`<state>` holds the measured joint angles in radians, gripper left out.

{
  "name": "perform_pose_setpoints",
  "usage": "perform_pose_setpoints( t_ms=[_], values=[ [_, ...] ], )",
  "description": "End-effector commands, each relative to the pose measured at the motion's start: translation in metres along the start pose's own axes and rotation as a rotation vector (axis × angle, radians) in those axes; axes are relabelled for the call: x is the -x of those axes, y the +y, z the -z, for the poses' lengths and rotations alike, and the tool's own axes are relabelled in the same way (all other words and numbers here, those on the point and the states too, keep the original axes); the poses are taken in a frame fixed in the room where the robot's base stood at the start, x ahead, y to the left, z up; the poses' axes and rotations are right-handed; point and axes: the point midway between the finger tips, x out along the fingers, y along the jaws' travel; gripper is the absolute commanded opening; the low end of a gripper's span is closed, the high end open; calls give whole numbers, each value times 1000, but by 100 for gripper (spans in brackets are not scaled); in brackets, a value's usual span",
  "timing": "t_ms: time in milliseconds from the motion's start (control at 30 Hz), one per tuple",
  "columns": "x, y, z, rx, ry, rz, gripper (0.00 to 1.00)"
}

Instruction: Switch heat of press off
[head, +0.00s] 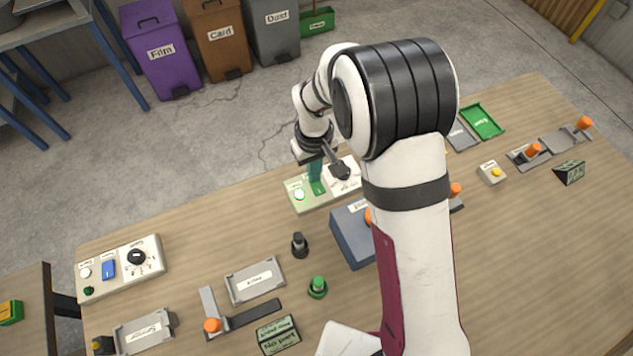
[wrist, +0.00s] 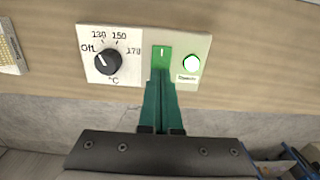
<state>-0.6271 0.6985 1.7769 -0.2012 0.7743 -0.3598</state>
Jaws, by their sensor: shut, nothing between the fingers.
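A white control panel (wrist: 185,95) carries a black heat dial (wrist: 107,60) marked Off, 130, 150, 170 °C, a green rocker switch (wrist: 162,55) and a round lit green lamp (wrist: 191,64). The dial's white mark points to the upper left; its exact setting is hard to tell. In the head view the same panel (head: 320,201) lies at the table's far edge, with its lit lamp (head: 299,194). My gripper (wrist: 160,83) is shut and empty, its dark green fingers at the rocker switch. I cannot tell whether they touch it. The gripper also shows in the head view (head: 316,176).
A second panel (head: 121,284) with a dial and blue switch is at the left. A blue-grey box (head: 350,238), black knob (head: 299,245), green knob (head: 317,287) and grey tray (head: 255,290) stand nearer. My arm hides part of the table's middle.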

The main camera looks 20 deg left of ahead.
Motion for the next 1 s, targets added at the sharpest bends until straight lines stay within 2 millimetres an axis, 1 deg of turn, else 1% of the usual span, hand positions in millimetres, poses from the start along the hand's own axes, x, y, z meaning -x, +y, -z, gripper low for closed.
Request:
perform_pose_setpoints(
  t_ms=[533, 633, 1000],
  values=[
    [-9, 0, 0, 0, -1, 0, 0],
    [-8, 0, 0, 0, 0, 0, 0],
    [32, 0, 1, 0, 2, 0, 0]
  ],
)
